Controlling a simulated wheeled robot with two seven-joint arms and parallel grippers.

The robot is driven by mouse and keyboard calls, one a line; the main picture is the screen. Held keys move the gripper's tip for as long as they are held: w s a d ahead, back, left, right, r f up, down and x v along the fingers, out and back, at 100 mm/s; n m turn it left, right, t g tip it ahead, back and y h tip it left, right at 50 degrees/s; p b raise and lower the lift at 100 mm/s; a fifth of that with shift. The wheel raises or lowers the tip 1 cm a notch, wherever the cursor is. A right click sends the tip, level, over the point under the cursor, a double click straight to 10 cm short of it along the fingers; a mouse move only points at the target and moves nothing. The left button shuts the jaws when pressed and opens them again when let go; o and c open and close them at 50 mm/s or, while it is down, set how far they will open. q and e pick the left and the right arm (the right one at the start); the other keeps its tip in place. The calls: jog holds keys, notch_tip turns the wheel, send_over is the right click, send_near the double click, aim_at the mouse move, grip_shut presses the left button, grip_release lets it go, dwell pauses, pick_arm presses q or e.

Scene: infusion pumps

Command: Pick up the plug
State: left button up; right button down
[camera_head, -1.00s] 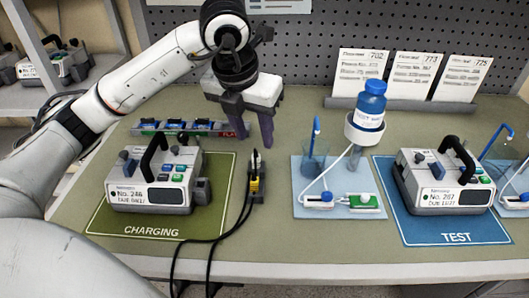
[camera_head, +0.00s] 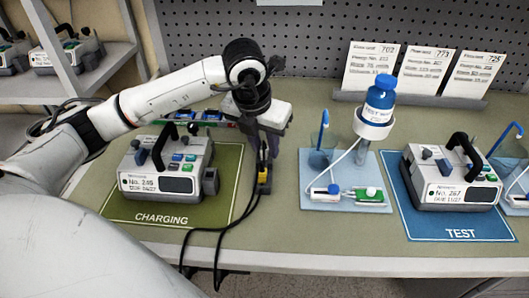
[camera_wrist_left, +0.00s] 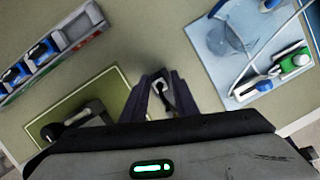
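The plug (camera_head: 264,177) is yellow and black and stands upright in the head view, just right of the green CHARGING mat (camera_head: 226,178). A black cable runs from it to the front edge. My left gripper (camera_head: 264,158) points down right at the plug, hiding its top. In the left wrist view my left gripper (camera_wrist_left: 160,88) has its two dark fingers apart, with the plug's dark top (camera_wrist_left: 162,90) between them. Some space shows between the fingers; firm contact cannot be seen. My right gripper is in no view.
A pump (camera_head: 160,168) sits on the CHARGING mat, left of the plug. A light blue tray (camera_head: 312,198) with a bottle stand is to the right. Another pump (camera_head: 450,178) sits on the blue TEST mat (camera_head: 420,228). Cards stand at the back.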

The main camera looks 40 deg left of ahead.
pick_arm(q)
grip_shut()
jog(key=shift+r, duration=0.15)
